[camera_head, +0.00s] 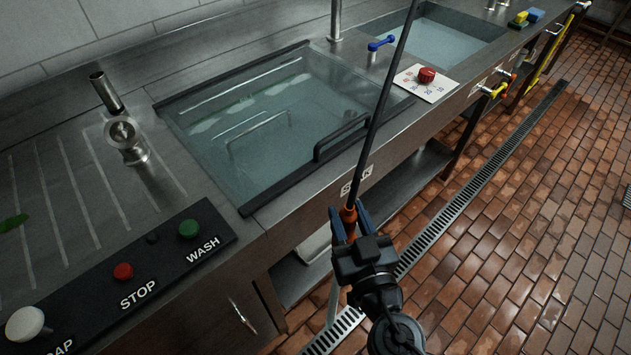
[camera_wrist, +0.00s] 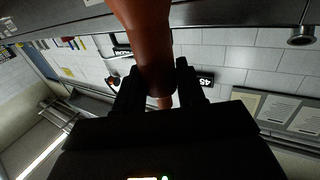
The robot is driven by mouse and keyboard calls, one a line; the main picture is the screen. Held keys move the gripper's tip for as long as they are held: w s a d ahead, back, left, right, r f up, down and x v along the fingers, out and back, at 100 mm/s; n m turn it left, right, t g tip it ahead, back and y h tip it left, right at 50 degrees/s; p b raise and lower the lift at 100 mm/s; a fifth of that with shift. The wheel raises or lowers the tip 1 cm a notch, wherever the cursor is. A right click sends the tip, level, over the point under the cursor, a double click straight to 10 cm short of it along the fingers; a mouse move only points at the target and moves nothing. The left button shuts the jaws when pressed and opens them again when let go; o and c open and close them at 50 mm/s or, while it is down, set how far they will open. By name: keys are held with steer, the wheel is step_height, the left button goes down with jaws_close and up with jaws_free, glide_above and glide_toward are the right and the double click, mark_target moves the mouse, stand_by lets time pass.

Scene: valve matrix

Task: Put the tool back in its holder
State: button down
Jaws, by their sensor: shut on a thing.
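The tool is a long dark rod with an orange-brown handle (camera_head: 348,217). My gripper (camera_head: 349,222) is shut on this handle in front of the sink counter, with the rod slanting up and slightly right out of the picture. In the wrist view the reddish-brown handle (camera_wrist: 147,40) passes between the dark fingers of my gripper (camera_wrist: 153,90). The tool's far end is out of view. A tilted metal tube (camera_head: 105,93) stands on the left counter beside a round metal fitting (camera_head: 122,131). I cannot tell whether either is the tool's holder.
A covered sink (camera_head: 270,120) has a black handle bar (camera_head: 341,138). A panel with buttons (camera_head: 150,265) lies along the left front edge. A red knob (camera_head: 427,75), blue lever (camera_head: 381,43) and yellow-handled fittings (camera_head: 492,90) are at right. The tiled floor (camera_head: 520,220) is clear.

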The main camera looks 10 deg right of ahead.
steer(key=d+f, duration=0.9)
steer(key=f, duration=0.2)
steer(key=shift+d+f+m+h, duration=0.15)
steer(key=shift+f+m+h, duration=0.1)
steer(key=shift+m+h, duration=0.15)
steer(key=shift+w, duration=0.2)
